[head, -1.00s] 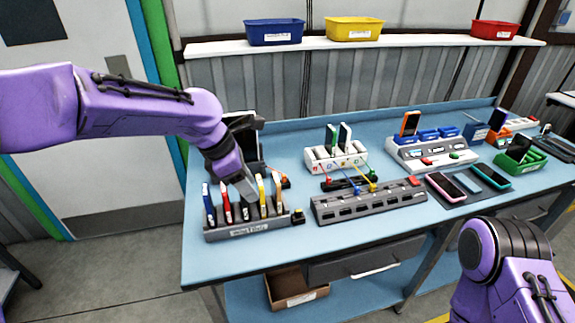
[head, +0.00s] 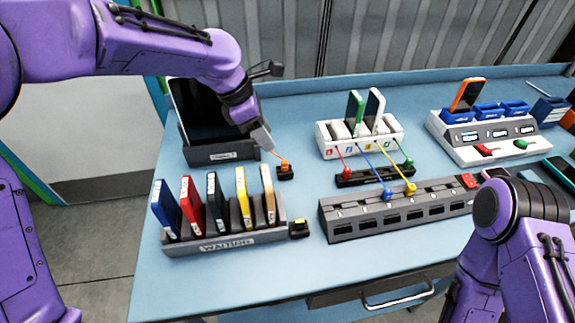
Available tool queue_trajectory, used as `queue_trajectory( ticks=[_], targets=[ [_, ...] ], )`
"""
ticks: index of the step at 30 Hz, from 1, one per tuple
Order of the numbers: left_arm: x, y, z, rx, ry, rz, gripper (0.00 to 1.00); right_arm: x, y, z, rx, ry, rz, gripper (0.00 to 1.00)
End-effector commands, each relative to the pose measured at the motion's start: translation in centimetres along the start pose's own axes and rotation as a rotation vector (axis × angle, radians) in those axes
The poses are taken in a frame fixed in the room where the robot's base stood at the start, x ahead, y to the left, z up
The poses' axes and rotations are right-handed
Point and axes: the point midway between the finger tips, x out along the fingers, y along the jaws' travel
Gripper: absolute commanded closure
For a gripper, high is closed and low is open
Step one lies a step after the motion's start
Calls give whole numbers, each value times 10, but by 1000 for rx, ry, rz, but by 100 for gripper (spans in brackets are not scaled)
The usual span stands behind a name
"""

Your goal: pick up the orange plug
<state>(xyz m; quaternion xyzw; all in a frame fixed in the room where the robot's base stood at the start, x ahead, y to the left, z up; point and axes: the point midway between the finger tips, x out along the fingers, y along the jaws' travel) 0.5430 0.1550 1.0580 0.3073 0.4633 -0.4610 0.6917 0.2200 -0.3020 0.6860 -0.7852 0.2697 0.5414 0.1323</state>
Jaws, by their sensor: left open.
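The orange plug (head: 284,164) sits upright in a small black holder (head: 286,173) on the blue table, right of the tablet stand, with a thin orange cable at its top. My left gripper (head: 264,143) is open and points down, just above and to the left of the plug. It looks apart from the plug, though the exact gap is hard to tell. My right arm shows at the lower right, but its gripper fingers are out of the picture.
A dark tablet stand (head: 222,152) is left of my gripper. A black cable strip (head: 374,176), white dock (head: 358,144) and grey port strip (head: 400,208) lie to the right.

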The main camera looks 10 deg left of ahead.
Motion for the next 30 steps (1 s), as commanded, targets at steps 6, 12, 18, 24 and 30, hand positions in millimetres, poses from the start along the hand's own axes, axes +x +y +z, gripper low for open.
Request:
queue_trajectory(
  ticks=[6, 12, 18, 24, 30],
  targets=[
    [35, -1, -2, 1, 3, -4, 53, 5, 0, 2, 0, 0, 0, 57],
    [60, 0, -2, 0, 1, -2, 53, 4, 0, 2, 0, 0, 0, 57],
    [96, 1, -2, 0, 1, -3, 53, 1, 0, 1, 0, 0, 0, 57],
    [109, 1, -2, 1, 0, 0, 53, 1, 0, 0, 0, 0, 0, 57],
    [109, 1, -2, 1, 0, 0, 76, 1, 0, 1, 0, 0, 0, 57]
  ],
)
